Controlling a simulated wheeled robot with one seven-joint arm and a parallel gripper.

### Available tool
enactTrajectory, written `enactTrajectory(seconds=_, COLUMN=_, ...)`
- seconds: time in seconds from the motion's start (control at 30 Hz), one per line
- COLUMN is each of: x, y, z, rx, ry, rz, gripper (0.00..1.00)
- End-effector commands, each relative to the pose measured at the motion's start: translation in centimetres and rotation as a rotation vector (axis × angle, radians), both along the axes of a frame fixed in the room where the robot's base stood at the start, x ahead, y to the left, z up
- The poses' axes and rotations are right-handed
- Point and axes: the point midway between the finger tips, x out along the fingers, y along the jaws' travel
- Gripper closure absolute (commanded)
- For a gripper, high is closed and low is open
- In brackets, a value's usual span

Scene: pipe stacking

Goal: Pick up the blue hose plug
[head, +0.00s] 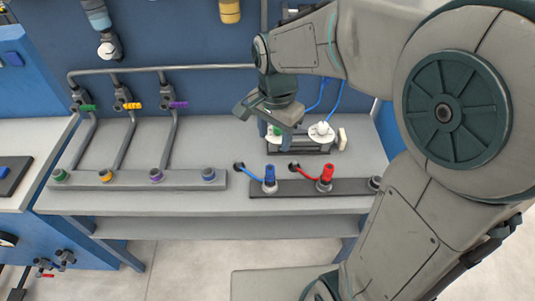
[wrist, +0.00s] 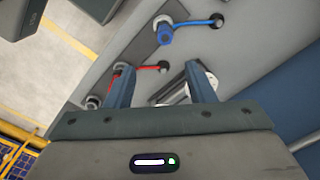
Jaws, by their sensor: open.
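The blue hose plug (head: 269,177) stands upright in the dark strip at the bench's front, with a blue hose running from it to a hole behind on its left. In the wrist view the blue plug (wrist: 165,35) lies beyond the fingertips, near the top. My gripper (head: 268,116) is above the back of the bench, behind and higher than the plug. In the wrist view its two fingers (wrist: 160,72) are spread apart with nothing held between them.
A red plug (head: 325,175) with a red hose stands right of the blue one on the dark strip (head: 295,188). A white-topped fitting (head: 321,131) stands behind them. Pipes with coloured valves (head: 125,97) stand at the left. The bench middle (head: 215,140) is clear.

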Motion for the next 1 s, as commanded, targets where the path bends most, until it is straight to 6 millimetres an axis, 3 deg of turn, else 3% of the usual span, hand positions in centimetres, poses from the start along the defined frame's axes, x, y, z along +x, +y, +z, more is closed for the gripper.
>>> enactTrajectory(seconds=0.2, x=0.8, y=1.4, z=-1.7, rx=-0.004, ry=0.025, rz=-0.072, gripper=0.51)
enactTrajectory(seconds=0.53, x=0.7, y=1.4, z=-7.8, rx=-0.004, ry=0.027, rz=-0.073, gripper=0.51)
enactTrajectory(seconds=0.83, x=0.8, y=1.3, z=-10.1, rx=-0.004, ry=0.025, rz=-0.072, gripper=0.51)
enactTrajectory(seconds=1.0, x=0.8, y=0.9, z=-12.4, rx=-0.004, ry=0.027, rz=-0.072, gripper=0.51)
